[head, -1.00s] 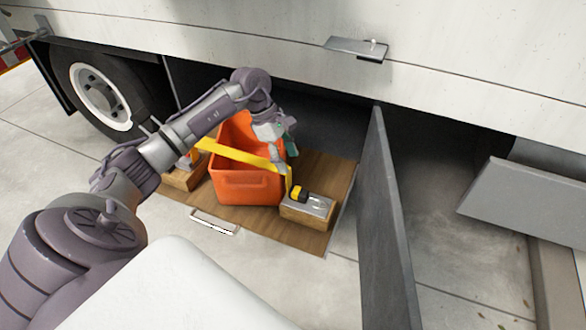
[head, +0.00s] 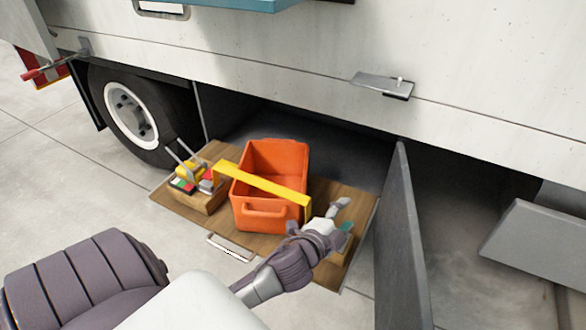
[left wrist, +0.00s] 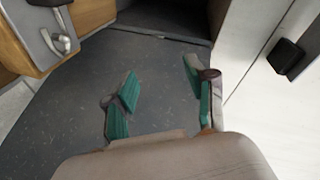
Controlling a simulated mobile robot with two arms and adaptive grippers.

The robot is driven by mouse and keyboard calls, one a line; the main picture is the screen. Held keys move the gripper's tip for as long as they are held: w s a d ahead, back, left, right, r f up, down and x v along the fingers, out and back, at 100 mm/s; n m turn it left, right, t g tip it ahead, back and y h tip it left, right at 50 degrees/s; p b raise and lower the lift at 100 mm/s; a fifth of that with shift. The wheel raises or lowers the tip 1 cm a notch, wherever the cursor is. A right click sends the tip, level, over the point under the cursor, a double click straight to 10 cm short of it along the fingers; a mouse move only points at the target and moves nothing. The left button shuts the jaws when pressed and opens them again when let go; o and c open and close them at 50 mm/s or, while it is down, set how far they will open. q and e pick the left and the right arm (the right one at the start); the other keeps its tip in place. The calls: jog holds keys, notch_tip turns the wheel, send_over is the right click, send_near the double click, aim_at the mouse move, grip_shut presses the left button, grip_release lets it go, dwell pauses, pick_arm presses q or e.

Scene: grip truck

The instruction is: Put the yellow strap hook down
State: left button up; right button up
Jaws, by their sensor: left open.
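My left gripper (head: 343,217) is in front of the right part of the wooden tray, to the right of the orange crate. In the left wrist view its green-padded fingers (left wrist: 160,75) are apart, with only grey floor between them. The yellow strap hook cannot be made out for certain now; the gripper and forearm cover most of the right wooden block (head: 340,252). A metal plate with a grey hook-like piece (left wrist: 60,35) shows in the left wrist view. My right gripper is not in view.
The orange crate (head: 262,190) has a yellow handle (head: 262,182) across it and stands on the wooden tray (head: 352,192). A left block (head: 205,203) holds yellow, red and green items. A grey upright panel (head: 398,235) stands close right of the tray.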

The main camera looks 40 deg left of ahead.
pick_arm(q)
jog(key=s+d+f+n+g, duration=0.1)
jog(key=s+f+n+g, duration=0.2)
jog(key=s, duration=0.5)
jog(key=s+d+f+n+g, duration=0.2)
jog(key=s+f+n+g, duration=0.2)
jog(key=s+f, duration=0.3)
jog(key=s+d+f+n+g+h, duration=0.1)
jog(key=s+f+n+g, duration=0.2)
jog(key=s+f+g, duration=0.2)
jog(key=s, duration=0.3)
jog(key=shift+s+d+n, duration=0.3)
jog(key=shift+s+d, duration=0.05)
jog(key=shift+d, duration=0.05)
